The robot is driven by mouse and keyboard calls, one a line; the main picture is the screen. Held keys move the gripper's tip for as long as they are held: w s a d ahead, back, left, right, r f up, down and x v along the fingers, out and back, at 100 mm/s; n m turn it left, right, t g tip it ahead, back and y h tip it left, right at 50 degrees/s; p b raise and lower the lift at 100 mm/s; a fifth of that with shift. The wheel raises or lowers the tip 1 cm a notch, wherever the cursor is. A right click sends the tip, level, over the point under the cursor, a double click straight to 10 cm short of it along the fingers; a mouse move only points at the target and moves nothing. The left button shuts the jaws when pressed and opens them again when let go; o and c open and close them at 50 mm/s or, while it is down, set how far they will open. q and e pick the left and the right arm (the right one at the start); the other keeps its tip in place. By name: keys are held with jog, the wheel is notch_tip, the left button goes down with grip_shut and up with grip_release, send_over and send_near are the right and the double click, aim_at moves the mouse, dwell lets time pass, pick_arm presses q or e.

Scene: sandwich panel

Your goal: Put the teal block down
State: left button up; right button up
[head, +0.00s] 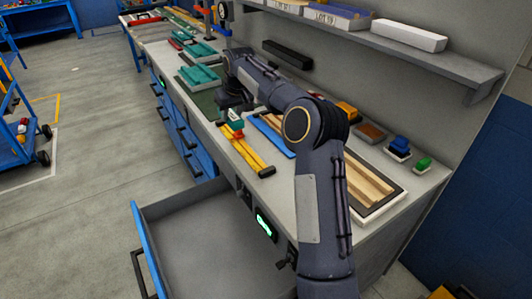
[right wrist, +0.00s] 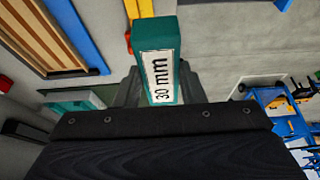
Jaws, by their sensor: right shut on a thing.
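The teal block (right wrist: 170,36) carries a white label reading "30 mm" and sits between the two fingers of my right gripper (right wrist: 157,85) in the right wrist view. In the head view the right gripper (head: 234,108) hangs over the bench, shut on the teal block (head: 235,117). Below the block is a yellow bar-like fixture (head: 246,152) with a red piece at its far end. I cannot tell whether the block touches anything below. My left gripper is not in view.
An open drawer (head: 170,210) juts from the bench front. A blue strip (head: 272,137) and a wooden-slat panel (head: 367,186) lie right of the yellow fixture. Teal trays (head: 199,76) stand farther back. A shelf (head: 420,58) overhangs the bench along the wall.

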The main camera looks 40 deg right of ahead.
jog(key=s+d+f, duration=0.2)
jog(key=s, duration=0.1)
jog(key=s+d+f, duration=0.2)
jog(key=s+f, duration=0.1)
jog(key=s+d+f, duration=0.2)
jog(key=f, duration=0.1)
jog(key=shift+s+d+b, duration=0.15)
jog(key=shift+s+b, duration=0.15)
jog(key=shift+s, duration=0.1)
jog(key=f, duration=0.3)
jog(key=shift+s+d+f, duration=0.15)
jog(key=shift+s+d, duration=0.05)
jog(key=shift+s, duration=0.05)
jog(key=shift+f, duration=0.2)
jog(key=shift+f, duration=0.2)
jog(key=o, duration=1.1)
jog(key=shift+o, duration=0.2)
jog(key=shift+a+f, duration=0.1)
jog(key=shift+a, duration=0.05)
